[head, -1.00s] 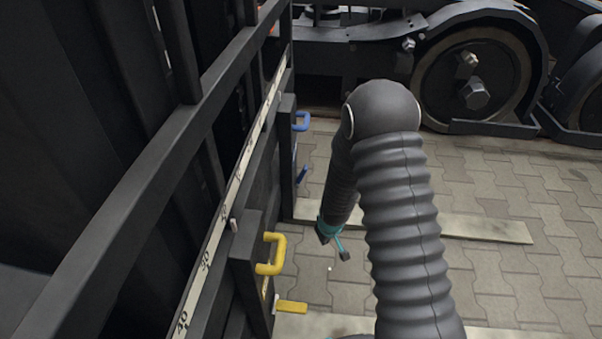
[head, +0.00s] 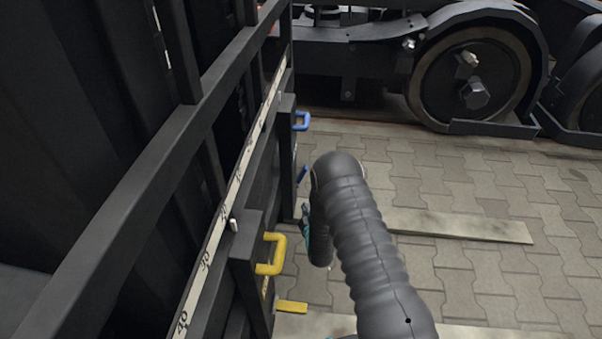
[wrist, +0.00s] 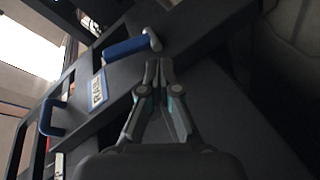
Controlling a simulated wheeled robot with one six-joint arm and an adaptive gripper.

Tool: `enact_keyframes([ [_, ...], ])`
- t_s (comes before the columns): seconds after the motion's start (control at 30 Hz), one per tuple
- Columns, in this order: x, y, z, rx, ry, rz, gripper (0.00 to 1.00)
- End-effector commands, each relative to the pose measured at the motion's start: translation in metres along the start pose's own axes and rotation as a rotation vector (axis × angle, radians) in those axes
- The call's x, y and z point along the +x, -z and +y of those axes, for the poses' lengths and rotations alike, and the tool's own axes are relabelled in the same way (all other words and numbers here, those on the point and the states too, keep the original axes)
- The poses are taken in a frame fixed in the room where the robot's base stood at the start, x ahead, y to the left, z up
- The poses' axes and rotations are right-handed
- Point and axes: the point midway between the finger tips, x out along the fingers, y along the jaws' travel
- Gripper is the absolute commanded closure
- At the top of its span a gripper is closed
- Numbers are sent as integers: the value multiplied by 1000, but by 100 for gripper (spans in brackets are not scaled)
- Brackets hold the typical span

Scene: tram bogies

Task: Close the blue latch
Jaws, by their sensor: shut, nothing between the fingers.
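The blue latch (wrist: 126,48) is a blue-sleeved lever in the wrist view, sticking out from a grey pivot on the dark frame. In the head view the blue latch (head: 303,174) shows as a small tilted bar, partly hidden by my arm. A fixed blue handle (wrist: 52,117) is at the left of the wrist view and above the latch in the head view (head: 302,121). My gripper (wrist: 159,66) is shut and empty, its tips close to the pivot end of the latch; I cannot tell if they touch. In the head view my gripper (head: 306,212) is mostly hidden by my arm.
A yellow handle (head: 272,254) and a yellow latch (head: 291,307) sit nearer on the same dark side frame (head: 250,225). A label plate (wrist: 97,90) lies beside the blue latch. Wheels (head: 478,85) stand at the back. Paved floor (head: 480,270) to the right is clear except for flat planks.

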Motion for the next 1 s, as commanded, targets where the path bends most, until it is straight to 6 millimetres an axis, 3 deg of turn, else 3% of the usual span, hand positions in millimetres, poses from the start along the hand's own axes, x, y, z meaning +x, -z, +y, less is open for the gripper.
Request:
enact_keyframes([
  [0.1,2,20,31,-85,-138,81,100],
  [0.2,-2,31,48,-146,-222,121,100],
  [0.47,-3,40,61,-234,-289,142,100],
  [1.0,71,53,82,-233,-288,142,100],
])
